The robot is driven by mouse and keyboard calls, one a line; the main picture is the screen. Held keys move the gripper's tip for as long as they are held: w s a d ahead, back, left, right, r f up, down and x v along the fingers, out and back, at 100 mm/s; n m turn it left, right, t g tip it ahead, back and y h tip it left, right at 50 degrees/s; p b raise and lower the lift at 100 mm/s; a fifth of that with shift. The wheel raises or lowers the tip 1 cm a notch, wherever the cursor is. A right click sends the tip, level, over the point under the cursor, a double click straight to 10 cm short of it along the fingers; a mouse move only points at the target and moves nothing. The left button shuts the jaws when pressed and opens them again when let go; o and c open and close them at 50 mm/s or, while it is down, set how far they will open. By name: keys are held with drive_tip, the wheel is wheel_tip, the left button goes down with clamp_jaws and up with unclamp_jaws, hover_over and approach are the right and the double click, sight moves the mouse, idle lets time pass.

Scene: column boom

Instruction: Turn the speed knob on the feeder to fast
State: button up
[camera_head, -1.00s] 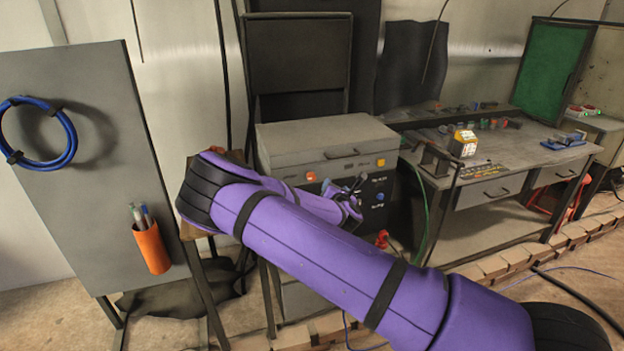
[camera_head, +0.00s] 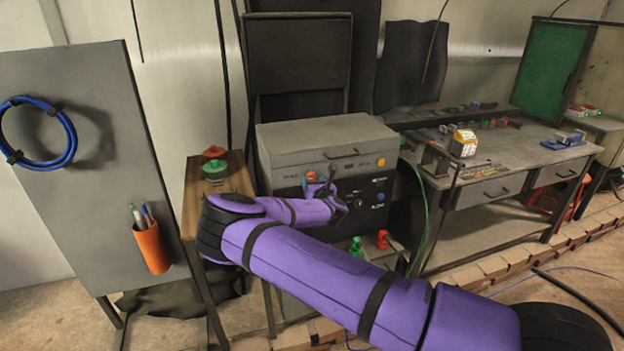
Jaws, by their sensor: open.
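The feeder is a grey box (camera_head: 328,132) with a dark front panel (camera_head: 375,182) that carries several knobs and small labels. A black knob with a pale mark (camera_head: 359,201) sits mid-panel and a blue knob (camera_head: 380,197) is to its right. An orange knob (camera_head: 311,175) is at the upper left. The labels are too small to read, so I cannot tell which knob sets speed. My gripper (camera_head: 338,190) is open in front of the panel, just left of the black knob. It hides part of the panel's left side. I cannot tell whether it touches anything.
A narrow wooden stand (camera_head: 228,184) with red and green parts is left of the feeder. Green (camera_head: 356,247) and red (camera_head: 383,239) fittings are below it. A green hose (camera_head: 424,215) hangs at its right, beside a grey workbench (camera_head: 480,226).

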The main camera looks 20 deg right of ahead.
drive_tip(key=shift+w, duration=1.35)
drive_tip(key=c, duration=0.9)
